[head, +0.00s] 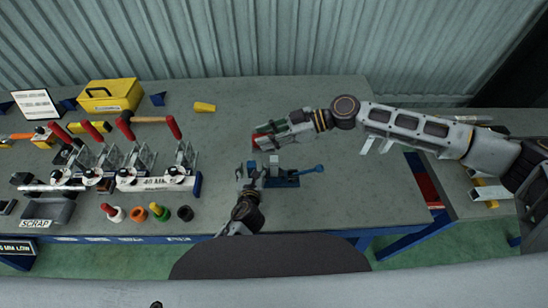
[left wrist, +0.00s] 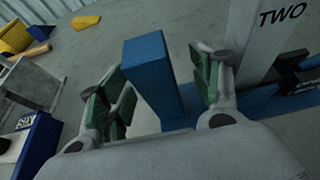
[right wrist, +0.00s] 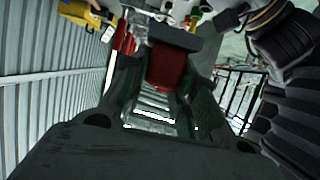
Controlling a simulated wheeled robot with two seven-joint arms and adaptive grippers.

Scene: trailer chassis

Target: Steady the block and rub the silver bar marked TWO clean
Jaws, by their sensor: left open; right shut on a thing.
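The silver bar marked TWO (left wrist: 265,42) stands upright on a blue base at the right of the left wrist view. A blue block (left wrist: 155,72) rises beside it, between the spread green-padded fingers of my left gripper (left wrist: 160,88). There is a visible gap at the left finger; contact at the right one is unclear. In the head view my left gripper (head: 247,176) is just left of the blue fixture (head: 285,181). My right gripper (head: 266,137) is shut on a red piece with a grey end (right wrist: 167,68), above and behind the fixture. The bar's far faces are hidden.
A row of red-handled clamps (head: 120,178) stands on the left of the bench, with small coloured pots (head: 137,214) in front. A yellow box (head: 110,95) and a yellow piece (head: 204,107) lie behind. The bench right of the fixture is mostly clear.

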